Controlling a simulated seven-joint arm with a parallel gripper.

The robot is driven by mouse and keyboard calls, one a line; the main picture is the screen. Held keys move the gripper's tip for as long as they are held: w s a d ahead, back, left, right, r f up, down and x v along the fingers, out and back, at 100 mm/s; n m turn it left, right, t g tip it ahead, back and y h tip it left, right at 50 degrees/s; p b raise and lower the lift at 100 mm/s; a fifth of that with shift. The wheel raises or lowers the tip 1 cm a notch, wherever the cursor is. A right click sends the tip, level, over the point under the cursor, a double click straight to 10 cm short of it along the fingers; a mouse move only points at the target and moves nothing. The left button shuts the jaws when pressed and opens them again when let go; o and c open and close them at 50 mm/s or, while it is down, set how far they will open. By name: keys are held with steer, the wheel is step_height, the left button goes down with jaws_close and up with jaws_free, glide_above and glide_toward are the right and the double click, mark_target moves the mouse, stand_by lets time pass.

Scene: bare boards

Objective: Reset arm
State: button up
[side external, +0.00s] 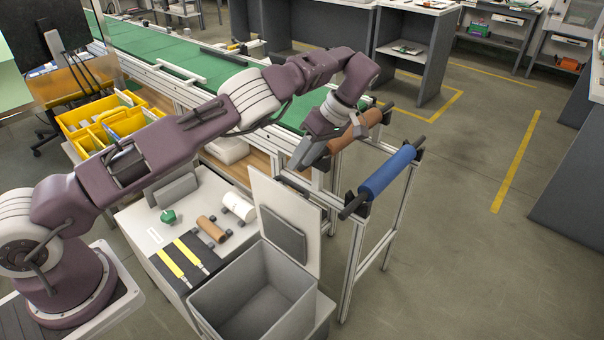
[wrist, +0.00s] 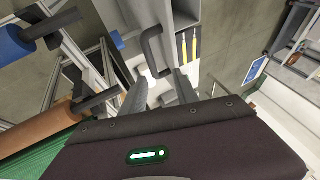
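My gripper (side external: 302,158) hangs at the end of my outstretched arm, close to a brown roller (side external: 355,132) on the metal stand. In the wrist view my gripper (wrist: 160,88) shows two grey fingers spread apart with a gap between them, and nothing is seen held there. The brown roller also shows at the left of the wrist view (wrist: 40,132). A blue roller (side external: 388,174) lies on the stand to the right of the brown one, and it shows at the upper left of the wrist view (wrist: 12,45).
A grey open bin (side external: 205,297) with a raised lid (side external: 265,190) stands below my gripper. A white work table (side external: 135,215) holds a small brown cylinder (side external: 212,228), a white cylinder (side external: 238,206), a green item (side external: 168,216) and yellow tools (side external: 172,263). Yellow bins (side external: 75,118) and a green conveyor (side external: 160,48) lie behind.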

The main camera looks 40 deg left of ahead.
steer(key=shift+r, duration=0.35)
steer(key=s+a+r+m+t+h, duration=0.2)
steer(key=s+r, duration=0.3)
steer(key=r, duration=0.5)
steer(key=s+a+r+m+t+h, duration=0.1)
steer(key=s+r+m+t+h, duration=0.2)
steer(key=r, duration=0.7)
steer(key=s+d+r+m+t, duration=0.1)
steer(key=s+d+r+m, duration=0.15)
steer(key=s, duration=0.55)
steer(key=s+d+r+m+t, duration=0.1)
steer(key=s+m, duration=0.3)
steer(key=s, duration=0.5)
steer(key=s+d+f+m+t, duration=0.1)
steer(key=s+f+m, duration=0.4)
steer(key=s, duration=0.5)
steer(key=shift+d+m+t, duration=0.3)
steer(key=shift+m+t, duration=0.05)
steer(key=shift+t, duration=0.25)
